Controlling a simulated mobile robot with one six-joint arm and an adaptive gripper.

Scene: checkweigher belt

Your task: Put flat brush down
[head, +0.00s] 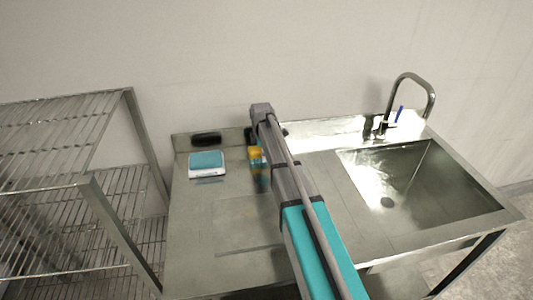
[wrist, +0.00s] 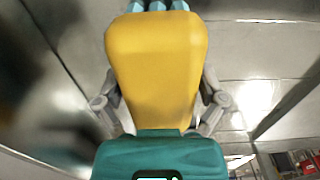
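The flat brush (wrist: 155,65) fills the middle of the wrist view, with a broad yellow body, pale blue tips at the top edge and a teal part at the bottom. My gripper (wrist: 158,100) has grey fingers on both sides of the yellow body and appears shut on it. In the head view, the yellow of the brush (head: 255,153) shows just left of my arm, over the left part of the steel counter (head: 190,235). My arm hides most of the gripper there. I cannot tell whether the brush touches the counter.
A white scale with a teal top (head: 207,163) sits left of the brush, with a dark oval item (head: 206,139) behind it. A sink (head: 430,185) with a tall faucet (head: 433,95) is at right. A wire rack (head: 90,195) stands at far left. The counter's front left is clear.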

